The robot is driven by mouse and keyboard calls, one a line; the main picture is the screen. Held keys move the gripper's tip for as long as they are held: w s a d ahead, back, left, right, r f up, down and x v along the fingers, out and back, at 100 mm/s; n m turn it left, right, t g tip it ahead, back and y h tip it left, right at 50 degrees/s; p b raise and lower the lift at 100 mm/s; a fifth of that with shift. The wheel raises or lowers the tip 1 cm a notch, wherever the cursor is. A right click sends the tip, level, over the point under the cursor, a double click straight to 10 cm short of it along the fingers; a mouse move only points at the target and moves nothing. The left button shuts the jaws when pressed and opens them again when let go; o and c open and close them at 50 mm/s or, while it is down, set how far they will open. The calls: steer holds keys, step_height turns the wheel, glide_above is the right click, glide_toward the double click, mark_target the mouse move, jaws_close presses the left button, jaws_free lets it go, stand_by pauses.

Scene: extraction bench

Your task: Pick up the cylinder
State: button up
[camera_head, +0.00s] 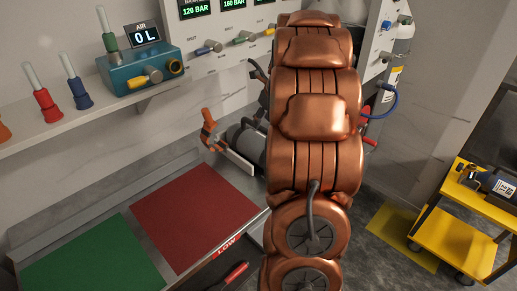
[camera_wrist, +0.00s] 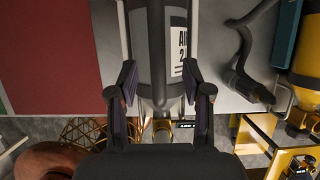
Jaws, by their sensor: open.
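The cylinder (camera_wrist: 158,35) is a grey gas bottle with a white label, lying along the bench top in the wrist view. A brass-coloured fitting (camera_wrist: 162,130) shows at its near end. My gripper (camera_wrist: 158,76) is open, with one dark finger on each side of the cylinder's near part. I cannot tell whether the fingers touch it. In the head view a grey rounded part of what looks like the cylinder (camera_head: 250,143) shows left of my copper arm, which hides the rest and my gripper.
A red mat (camera_head: 194,217) and a green mat (camera_head: 95,260) lie on the bench to the left. A yellow cylinder (camera_wrist: 307,50) and a dark curved handle-like part (camera_wrist: 245,75) are to the right in the wrist view. A yellow cart (camera_head: 455,215) stands at right.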

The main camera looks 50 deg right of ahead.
mark_target(261, 145)
steer(key=shift+p+x, duration=0.55)
steer(key=shift+x, duration=1.8)
steer(key=shift+a, duration=0.15)
steer(key=shift+f+p, duration=0.25)
steer(key=shift+p, duration=0.2)
steer(key=shift+c, duration=0.5)
jaws_close()
steer(key=shift+w, duration=0.1)
